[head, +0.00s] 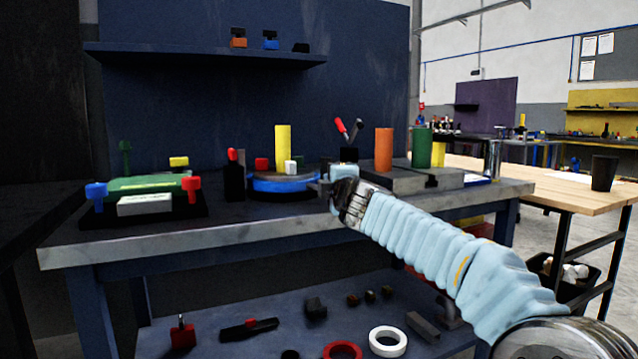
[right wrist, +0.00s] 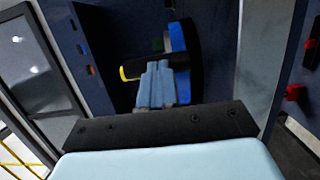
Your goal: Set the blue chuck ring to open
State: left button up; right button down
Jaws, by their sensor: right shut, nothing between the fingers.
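The blue chuck ring (head: 284,184) sits on the bench in the head view. In the right wrist view the closed fingers (right wrist: 157,82) point towards the blue ring (right wrist: 177,38), which shows edge-on. I cannot tell whether they touch it. The ring's set position cannot be read. My left gripper is not in view.
A black post with a red top (head: 234,178) stands close left of the ring. A green fixture with blue and red knobs (head: 145,184) is further left. Orange (head: 384,149) and green (head: 422,147) cylinders stand right, behind my arm. A shelf (head: 200,55) hangs above.

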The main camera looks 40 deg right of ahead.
jog(key=shift+d, duration=1.05)
jog(key=shift+a+f, duration=0.1)
